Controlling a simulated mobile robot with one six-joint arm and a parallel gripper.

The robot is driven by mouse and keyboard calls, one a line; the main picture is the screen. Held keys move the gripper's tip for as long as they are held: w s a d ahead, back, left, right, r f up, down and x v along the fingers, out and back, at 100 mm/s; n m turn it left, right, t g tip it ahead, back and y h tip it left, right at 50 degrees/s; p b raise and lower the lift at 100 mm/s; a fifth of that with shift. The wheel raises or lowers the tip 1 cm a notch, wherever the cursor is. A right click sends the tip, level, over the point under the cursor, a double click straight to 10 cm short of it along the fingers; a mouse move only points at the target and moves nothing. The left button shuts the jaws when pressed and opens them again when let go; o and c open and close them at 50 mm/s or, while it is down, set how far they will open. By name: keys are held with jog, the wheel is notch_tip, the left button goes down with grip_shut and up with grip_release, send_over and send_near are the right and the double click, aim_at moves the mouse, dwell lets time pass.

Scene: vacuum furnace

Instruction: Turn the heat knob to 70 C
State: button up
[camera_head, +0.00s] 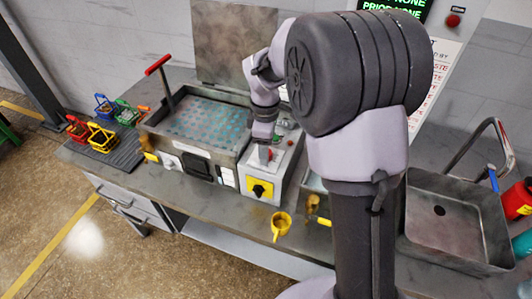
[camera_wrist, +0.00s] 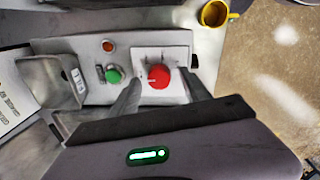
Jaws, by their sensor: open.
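The red heat knob (camera_wrist: 159,77) sits on a white square plate on top of a grey control box. It is small and partly hidden by my arm in the head view (camera_head: 269,155). In the wrist view my gripper (camera_wrist: 161,91) is open, with one finger on each side of the knob and visible gaps between. I cannot tell how far above the panel the fingertips are. A pale pointer mark shows on the knob's left side. The scale markings are too small to read. In the head view my gripper (camera_head: 264,149) points down over the control box.
A green button (camera_wrist: 113,75) and a small orange-red button (camera_wrist: 108,47) are left of the knob. A yellow-and-black switch (camera_head: 259,190) is on the box's front. A basin (camera_head: 200,125) stands to the left, a sink (camera_head: 450,215) to the right. A yellow cup (camera_head: 281,224) is near the bench edge.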

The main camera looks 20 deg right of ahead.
jog(key=shift+f, duration=0.45)
grip_shut()
